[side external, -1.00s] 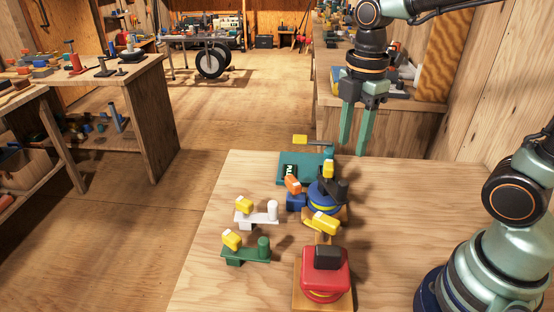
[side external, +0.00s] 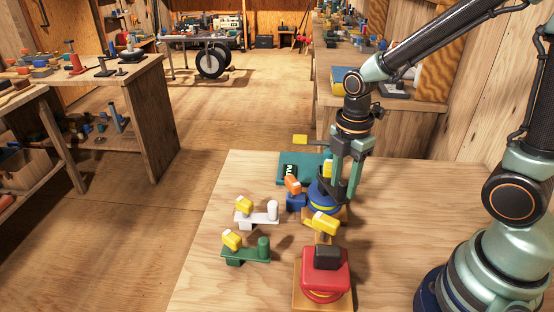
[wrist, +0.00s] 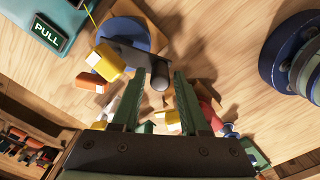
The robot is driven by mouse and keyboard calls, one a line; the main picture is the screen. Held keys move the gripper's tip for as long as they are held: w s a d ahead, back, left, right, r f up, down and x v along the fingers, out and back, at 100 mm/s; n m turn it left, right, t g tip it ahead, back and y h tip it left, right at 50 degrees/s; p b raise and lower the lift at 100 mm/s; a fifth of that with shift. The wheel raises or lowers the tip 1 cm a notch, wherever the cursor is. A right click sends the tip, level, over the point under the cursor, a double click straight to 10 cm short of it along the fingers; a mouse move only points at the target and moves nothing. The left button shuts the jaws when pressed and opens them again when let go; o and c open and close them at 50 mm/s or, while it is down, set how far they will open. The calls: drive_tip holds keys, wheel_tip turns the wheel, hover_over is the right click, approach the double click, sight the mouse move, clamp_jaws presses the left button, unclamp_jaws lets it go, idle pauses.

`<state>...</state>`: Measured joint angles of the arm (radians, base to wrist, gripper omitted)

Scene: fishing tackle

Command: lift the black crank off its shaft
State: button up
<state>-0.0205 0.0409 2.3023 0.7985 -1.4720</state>
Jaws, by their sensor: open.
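The black crank (wrist: 133,55) sits on the blue reel (wrist: 118,28), with a yellow block (wrist: 106,60) at one end and an upright black peg at the other. In the side view the blue reel (side external: 318,201) stands on the table; my gripper hides most of the crank, though its yellow block (side external: 328,167) shows. My gripper (side external: 343,196) points down beside the reel. In the wrist view its open fingers (wrist: 161,75) lie on either side of the black peg in the picture, with gaps both sides. I cannot tell how high the tips are.
A teal box (wrist: 46,32) marked PULL stands behind the reel. A blue piece with an orange block (side external: 292,184) is to the left. White (side external: 262,218) and green (side external: 245,254) cranks lie further left. A red reel (side external: 325,275) stands in front.

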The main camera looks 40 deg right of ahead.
drive_tip(key=shift+f, duration=0.6)
clamp_jaws()
drive_tip(key=shift+r, duration=0.2)
